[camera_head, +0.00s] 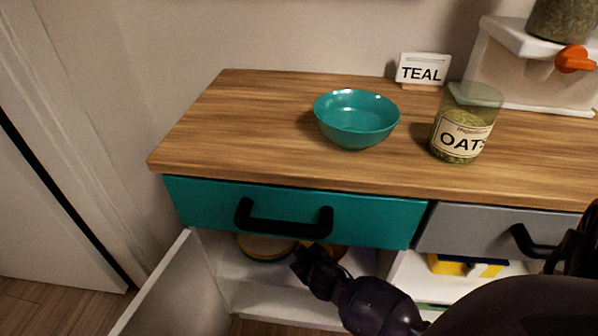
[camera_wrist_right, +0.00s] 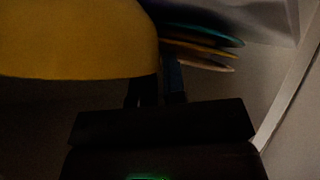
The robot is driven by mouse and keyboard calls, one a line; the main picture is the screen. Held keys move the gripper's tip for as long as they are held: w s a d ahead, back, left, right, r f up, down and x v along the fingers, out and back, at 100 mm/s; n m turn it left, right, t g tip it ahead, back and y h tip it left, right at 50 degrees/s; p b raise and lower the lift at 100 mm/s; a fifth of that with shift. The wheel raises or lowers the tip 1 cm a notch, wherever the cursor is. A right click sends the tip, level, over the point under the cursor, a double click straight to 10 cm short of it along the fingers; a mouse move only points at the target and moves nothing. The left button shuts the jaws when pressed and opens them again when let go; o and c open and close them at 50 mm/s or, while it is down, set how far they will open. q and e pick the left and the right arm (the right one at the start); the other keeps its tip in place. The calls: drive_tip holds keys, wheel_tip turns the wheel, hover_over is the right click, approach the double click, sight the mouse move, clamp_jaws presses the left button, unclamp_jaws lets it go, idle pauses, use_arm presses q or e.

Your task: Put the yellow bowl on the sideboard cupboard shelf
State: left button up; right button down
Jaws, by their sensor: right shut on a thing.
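The yellow bowl (camera_wrist_right: 75,40) fills the upper left of the right wrist view, close to the fingers. My right gripper (camera_wrist_right: 155,92) is shut on its edge; the fingertips are dark and partly hidden. In the head view my right arm reaches into the open cupboard under the teal drawer, with the gripper (camera_head: 308,258) in the opening. A bit of yellow (camera_head: 338,250) shows just behind it, probably the bowl. The cupboard shelf (camera_head: 232,262) is white. My left gripper is not in view.
A stack of plates (camera_wrist_right: 205,48) lies beside the bowl and shows in the cupboard (camera_head: 265,252). The white cupboard door (camera_head: 175,295) stands open at left. The teal drawer (camera_head: 300,212) is closed above. A teal bowl (camera_head: 356,120) and oat jar (camera_head: 463,130) stand on top.

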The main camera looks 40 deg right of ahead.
drive_tip(key=shift+r, duration=0.15)
drive_tip(key=shift+f, duration=0.2)
drive_tip(key=c, duration=1.2)
unclamp_jaws()
drive_tip(key=shift+r, duration=0.1)
